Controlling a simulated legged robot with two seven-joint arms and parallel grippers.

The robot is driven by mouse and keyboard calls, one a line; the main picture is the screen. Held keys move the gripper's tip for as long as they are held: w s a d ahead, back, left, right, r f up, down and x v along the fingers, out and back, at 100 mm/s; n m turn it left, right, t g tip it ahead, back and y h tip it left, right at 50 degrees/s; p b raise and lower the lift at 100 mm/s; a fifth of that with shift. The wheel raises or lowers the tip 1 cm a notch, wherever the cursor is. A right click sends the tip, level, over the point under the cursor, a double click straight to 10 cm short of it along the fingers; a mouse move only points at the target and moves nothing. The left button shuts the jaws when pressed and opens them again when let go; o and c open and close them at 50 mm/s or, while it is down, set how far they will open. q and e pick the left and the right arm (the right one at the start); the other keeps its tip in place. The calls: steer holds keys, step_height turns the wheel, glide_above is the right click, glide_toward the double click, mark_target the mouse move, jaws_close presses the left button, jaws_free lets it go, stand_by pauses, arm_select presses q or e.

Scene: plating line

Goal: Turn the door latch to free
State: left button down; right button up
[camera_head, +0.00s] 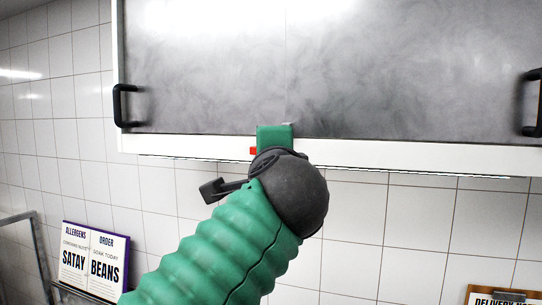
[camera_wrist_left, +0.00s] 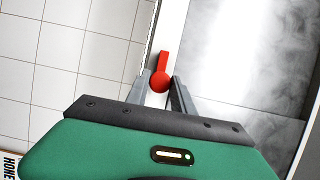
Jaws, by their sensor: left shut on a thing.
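The red door latch (camera_wrist_left: 160,79) has a round hub and a short lever, and sits on the white strip along the doors' lower edge. In the left wrist view its lever points up the picture, roughly along the strip. In the head view only a small red part of the latch (camera_head: 253,151) shows; my left arm hides the rest. My left gripper (camera_wrist_left: 163,82) has a grey finger on each side of the hub and is shut on the latch. In the head view my left gripper (camera_head: 275,136) is mostly hidden behind my wrist. My right gripper is not in view.
Smoky grey cabinet doors (camera_head: 220,70) have a black handle at the left (camera_head: 120,106) and another at the right (camera_head: 533,103). A white-tiled wall (camera_head: 370,230) lies below. An allergen sign (camera_head: 92,256) stands lower left, and a clipboard (camera_head: 500,294) is at lower right.

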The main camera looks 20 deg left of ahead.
arm_select(q)
steer(key=c, duration=1.3)
jaws_free()
steer(key=shift+f, duration=0.2)
steer(key=shift+o, duration=0.9)
steer(key=shift+w+a, duration=0.1)
steer(key=shift+w, duration=0.05)
steer(key=b+v, duration=0.2)
steer(key=v, duration=1.4)
steer(key=shift+s+d+b, duration=0.2)
steer(key=shift+s+b, duration=0.15)
steer(key=shift+w, duration=0.1)
